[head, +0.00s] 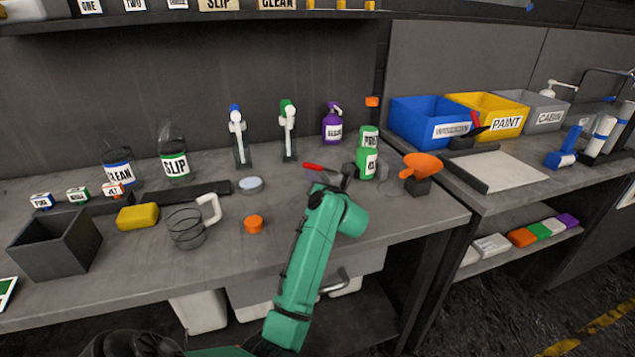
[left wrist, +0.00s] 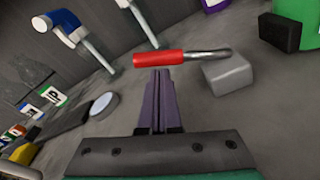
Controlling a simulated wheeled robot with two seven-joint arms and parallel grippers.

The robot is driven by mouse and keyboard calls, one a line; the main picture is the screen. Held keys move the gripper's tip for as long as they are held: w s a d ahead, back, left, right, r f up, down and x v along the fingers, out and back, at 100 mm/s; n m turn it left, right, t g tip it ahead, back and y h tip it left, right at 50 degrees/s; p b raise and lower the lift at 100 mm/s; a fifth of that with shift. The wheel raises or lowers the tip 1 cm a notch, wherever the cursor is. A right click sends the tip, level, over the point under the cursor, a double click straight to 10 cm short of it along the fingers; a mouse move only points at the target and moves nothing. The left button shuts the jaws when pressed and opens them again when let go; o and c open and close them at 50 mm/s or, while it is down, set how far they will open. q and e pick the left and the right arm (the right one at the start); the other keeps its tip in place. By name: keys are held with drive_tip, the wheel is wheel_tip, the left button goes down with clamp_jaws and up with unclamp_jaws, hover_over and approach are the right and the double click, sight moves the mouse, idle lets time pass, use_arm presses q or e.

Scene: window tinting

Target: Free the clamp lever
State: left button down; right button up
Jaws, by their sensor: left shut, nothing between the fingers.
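The clamp lever (head: 318,167) has a red handle and lies on the workbench near its right part. In the left wrist view, the red handle (left wrist: 160,59) runs across the picture and its metal shaft (left wrist: 208,53) reaches toward a grey block (left wrist: 228,74). My left gripper (left wrist: 158,74) has its purple fingers shut, with nothing between them. Its tips point at the red handle and appear just short of it; I cannot tell whether they touch. In the head view my green left arm reaches up to the lever and hides the fingertips. My right gripper is not in view.
A round pale disc (head: 250,184), an orange cap (head: 253,223) and a wire-bodied mug (head: 186,227) sit to the left.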

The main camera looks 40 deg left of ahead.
use_arm(q)
drive_tip(key=shift+a, duration=0.1)
idle(0.3)
drive_tip(key=shift+w+r+m+p, duration=0.1)
drive_tip(key=shift+r+m+p, duration=0.2)
drive_tip(key=shift+p, duration=0.3)
drive_tip(key=shift+r, duration=0.1)
